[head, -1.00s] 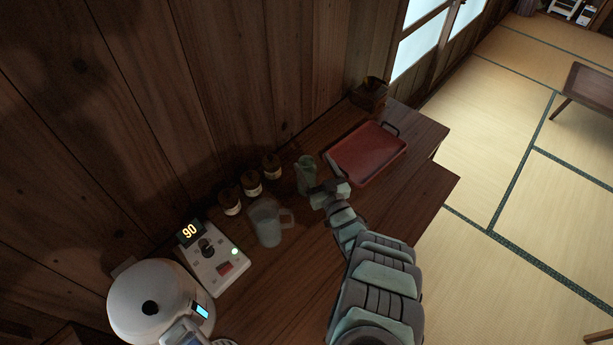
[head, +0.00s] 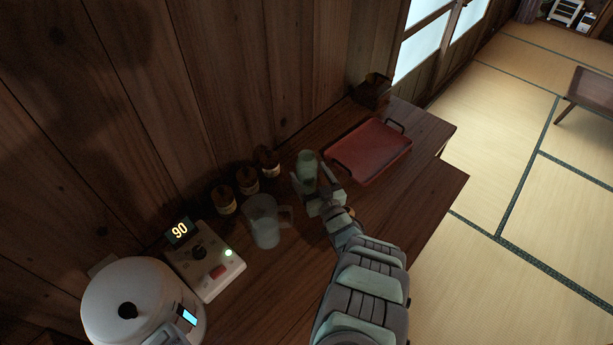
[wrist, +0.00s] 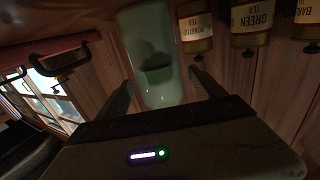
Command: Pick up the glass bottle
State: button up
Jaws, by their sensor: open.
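The glass bottle (head: 307,166) is pale green and stands upright on the wooden counter, between the jars and the red tray. My gripper (head: 316,184) is open at the bottle's near side, its two fingers spread toward it. In the wrist view, the green bottle (wrist: 154,62) fills the top middle, tilted by the camera's angle, between the two dark fingertips of my gripper (wrist: 158,85). I cannot tell whether either finger touches the glass.
Several labelled tea jars (head: 246,180) stand in a row along the wall. A clear jug (head: 264,221) is left of the bottle. The red tray (head: 371,150) lies to the right. A scale-like device (head: 205,260) and a white rice cooker (head: 143,300) stand at the lower left.

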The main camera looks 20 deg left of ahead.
jog(key=x, duration=0.4)
jog(key=shift+w+a+b, duration=0.1)
jog(key=shift+b, duration=0.3)
jog(key=shift+w+a, duration=0.3)
jog(key=shift+w, duration=0.1)
jog(key=shift+r, duration=0.1)
grip_shut()
